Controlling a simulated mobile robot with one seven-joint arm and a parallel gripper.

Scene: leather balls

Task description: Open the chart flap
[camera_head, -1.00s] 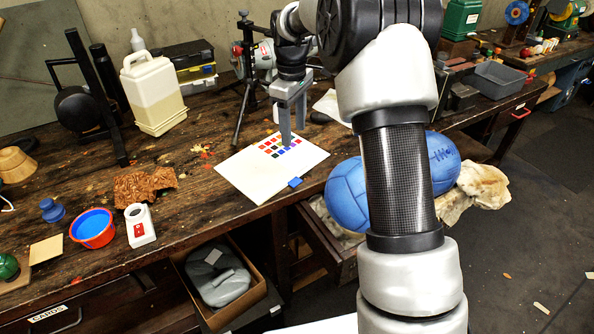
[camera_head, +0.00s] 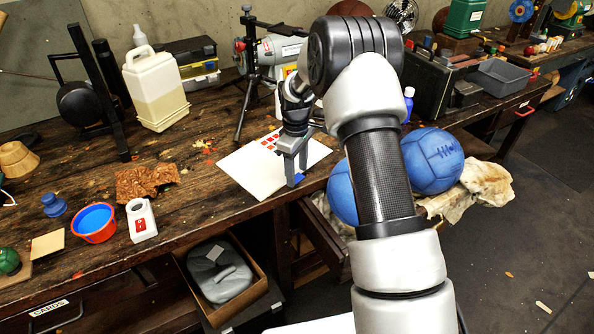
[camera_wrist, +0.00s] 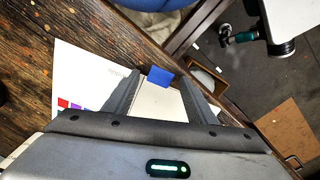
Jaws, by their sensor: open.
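The chart flap (camera_head: 250,172) is a white board lying on the wooden bench near its front edge. Red squares show on its far part in the head view. A blue tab (camera_wrist: 160,77) sticks out from its front edge; in the head view it shows just beside my fingers (camera_head: 299,178). My gripper (camera_head: 292,180) is over the front right part of the board, fingers pointing down. In the wrist view my gripper (camera_wrist: 160,95) is open, with the blue tab between the fingertips. I cannot tell whether the fingers touch the board.
Blue leather balls (camera_head: 433,160) sit in front of the bench, right of my gripper. A tripod (camera_head: 247,80) stands behind the board. The bench between is mostly clear.

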